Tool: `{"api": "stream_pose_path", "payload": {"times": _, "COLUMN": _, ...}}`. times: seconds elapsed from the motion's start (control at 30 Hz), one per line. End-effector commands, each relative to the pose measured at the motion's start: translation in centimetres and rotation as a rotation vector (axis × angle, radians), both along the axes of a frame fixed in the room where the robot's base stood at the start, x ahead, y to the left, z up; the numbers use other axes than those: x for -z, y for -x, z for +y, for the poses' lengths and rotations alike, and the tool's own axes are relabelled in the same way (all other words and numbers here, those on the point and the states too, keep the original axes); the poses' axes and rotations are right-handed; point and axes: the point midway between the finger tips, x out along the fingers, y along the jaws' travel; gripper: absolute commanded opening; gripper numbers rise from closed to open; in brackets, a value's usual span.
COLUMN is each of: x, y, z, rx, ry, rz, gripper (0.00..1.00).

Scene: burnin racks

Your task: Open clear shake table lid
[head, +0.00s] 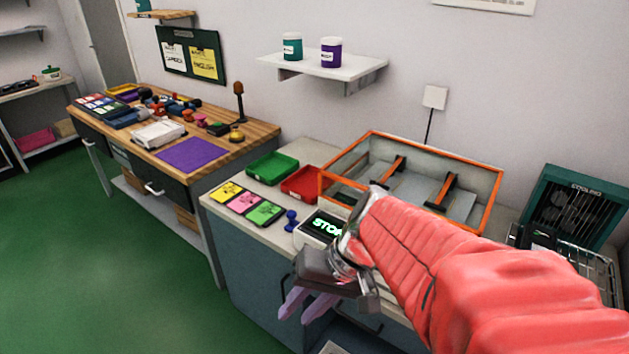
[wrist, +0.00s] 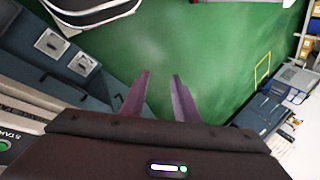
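The shake table (head: 488,213) is an orange-edged box on the counter at the right, seen in the head view. Its clear lid (head: 424,146) seems to lie flat within the orange frame, and two dark and orange brackets show inside.
A control box with a lit display (head: 320,226) stands in front of the shake table, partly hidden. Green (head: 272,168) and red (head: 301,184) trays, coloured cards (head: 245,203) and a blue knob (head: 291,220) lie left. A dark green unit (head: 575,207) stands right. Green floor is clear left.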

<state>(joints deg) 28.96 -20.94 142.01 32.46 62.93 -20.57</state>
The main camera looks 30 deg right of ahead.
Motion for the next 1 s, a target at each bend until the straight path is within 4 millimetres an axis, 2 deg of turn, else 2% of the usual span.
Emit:
{"api": "stream_pose_path", "payload": {"times": 0.37, "x": 0.7, "y": -2.3, "z": -2.9, "rx": 0.196, "ry": -0.277, "rz": -0.028, "gripper": 0.28}}
{"api": "stream_pose_path", "payload": {"times": 0.57, "x": 0.7, "y": -3.6, "z": -5.5, "rx": 0.313, "ry": -0.411, "rz": -0.087, "gripper": 0.28}}
{"api": "stream_pose_path", "payload": {"times": 0.77, "x": 0.5, "y": -4.8, "z": -9.0, "rx": 0.44, "ry": -0.53, "rz": -0.174, "gripper": 0.28}}
{"api": "stream_pose_path", "payload": {"times": 1.0, "x": 0.4, "y": -5.5, "z": -14.3, "rx": 0.606, "ry": -0.645, "rz": -0.309, "gripper": 0.28}}
